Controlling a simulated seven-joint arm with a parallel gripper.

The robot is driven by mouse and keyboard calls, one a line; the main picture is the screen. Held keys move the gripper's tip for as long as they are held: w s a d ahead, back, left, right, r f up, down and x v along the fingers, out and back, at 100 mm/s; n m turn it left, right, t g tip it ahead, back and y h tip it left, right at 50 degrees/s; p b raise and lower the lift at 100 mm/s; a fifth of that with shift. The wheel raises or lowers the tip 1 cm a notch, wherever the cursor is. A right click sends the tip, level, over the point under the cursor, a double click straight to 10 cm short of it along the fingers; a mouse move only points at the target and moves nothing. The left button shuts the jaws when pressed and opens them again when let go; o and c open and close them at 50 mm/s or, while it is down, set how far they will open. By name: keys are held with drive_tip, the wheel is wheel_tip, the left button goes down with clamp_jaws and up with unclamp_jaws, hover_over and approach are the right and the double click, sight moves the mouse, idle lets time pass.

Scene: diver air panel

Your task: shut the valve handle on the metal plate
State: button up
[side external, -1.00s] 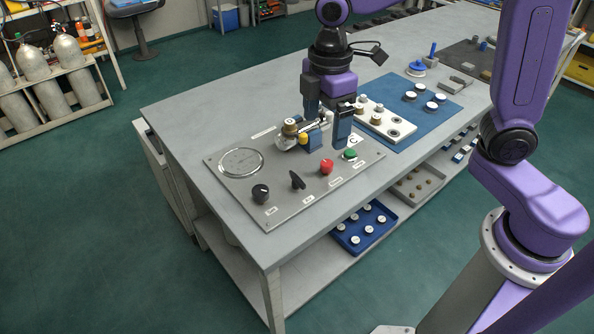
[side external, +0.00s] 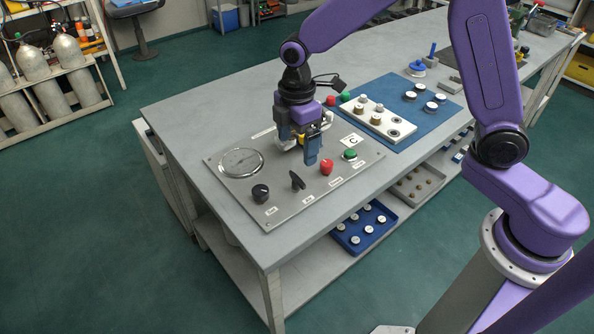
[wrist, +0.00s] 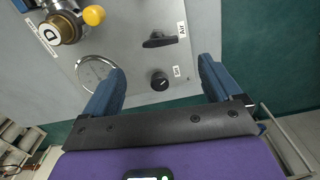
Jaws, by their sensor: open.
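The valve has a silver body and a brass cap marked "D" (wrist: 62,28), with a yellow-tipped handle (wrist: 94,15) beside the cap, at the upper left of the wrist view. It is mounted on the grey metal plate (side external: 225,188). In the side view my gripper hides most of the valve. My gripper (side external: 308,152) points down over the plate with its fingers apart. In the wrist view nothing sits between the fingertips (wrist: 161,66), and the valve lies beyond the left finger, apart from it.
The plate also carries a round gauge (side external: 241,161), a black knob (side external: 260,193), a black lever switch (side external: 297,180), a red knob (side external: 327,167) and a green button (side external: 350,154). A white block with fittings (side external: 378,119) lies on a blue mat behind. The bench's left end is clear.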

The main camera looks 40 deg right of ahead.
sight(297, 178)
wheel_tip(297, 178, down, 9)
drive_tip(key=shift+f, duration=0.1)
idle(0.3)
drive_tip(key=c, duration=1.1)
